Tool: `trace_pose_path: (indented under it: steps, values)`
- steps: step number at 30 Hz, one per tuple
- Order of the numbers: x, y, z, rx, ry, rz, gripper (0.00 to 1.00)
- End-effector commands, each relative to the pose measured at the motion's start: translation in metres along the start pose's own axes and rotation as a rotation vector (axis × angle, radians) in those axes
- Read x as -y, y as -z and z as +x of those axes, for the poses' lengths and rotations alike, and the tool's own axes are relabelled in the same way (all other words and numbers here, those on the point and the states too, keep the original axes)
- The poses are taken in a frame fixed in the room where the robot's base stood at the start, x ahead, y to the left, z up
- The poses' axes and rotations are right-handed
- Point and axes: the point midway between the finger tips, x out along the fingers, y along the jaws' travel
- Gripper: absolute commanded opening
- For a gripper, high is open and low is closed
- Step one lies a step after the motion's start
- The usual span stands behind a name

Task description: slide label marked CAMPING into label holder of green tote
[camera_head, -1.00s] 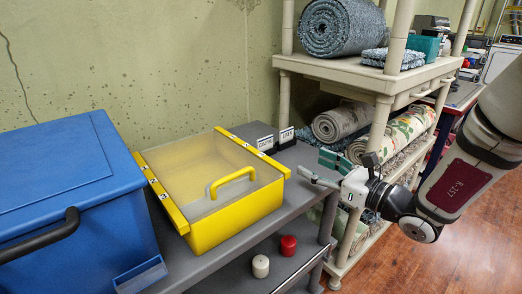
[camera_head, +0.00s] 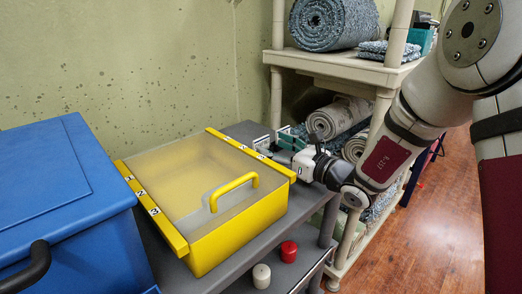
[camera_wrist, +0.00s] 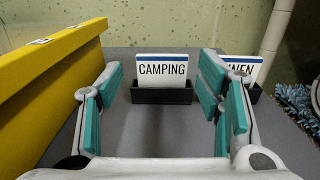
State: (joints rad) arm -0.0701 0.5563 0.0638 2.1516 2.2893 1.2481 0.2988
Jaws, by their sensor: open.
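The CAMPING label (camera_wrist: 162,69), a white card with a blue top edge, stands upright in a small black stand (camera_wrist: 161,96) in the wrist view. My gripper (camera_wrist: 161,84) is open, its teal-padded fingers on either side of the label in the picture. I see no contact with the card; whether it is between the fingertips or beyond them is unclear. In the head view my gripper (camera_head: 290,140) is at the right rear of the grey shelf top, hiding most of the labels. No green tote shows in any view.
A second label (camera_wrist: 241,66) ending in "NEN" stands close on the right, partly behind a finger. A yellow box (camera_head: 215,195) with a handle is left of my gripper. A blue tote (camera_head: 65,200) is farther left. Red (camera_head: 288,251) and white (camera_head: 261,275) cylinders sit lower.

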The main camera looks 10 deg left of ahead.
Motion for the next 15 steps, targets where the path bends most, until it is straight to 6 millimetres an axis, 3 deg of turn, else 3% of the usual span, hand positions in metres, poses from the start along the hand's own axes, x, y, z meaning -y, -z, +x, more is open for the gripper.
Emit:
trace_pose_path:
  steps: [5, 15]
  values:
    - [0.000, 0.000, 0.011, 0.002, -0.001, -0.001, 0.60]
    - [0.003, -0.002, 0.054, 0.002, 0.000, -0.001, 0.60]
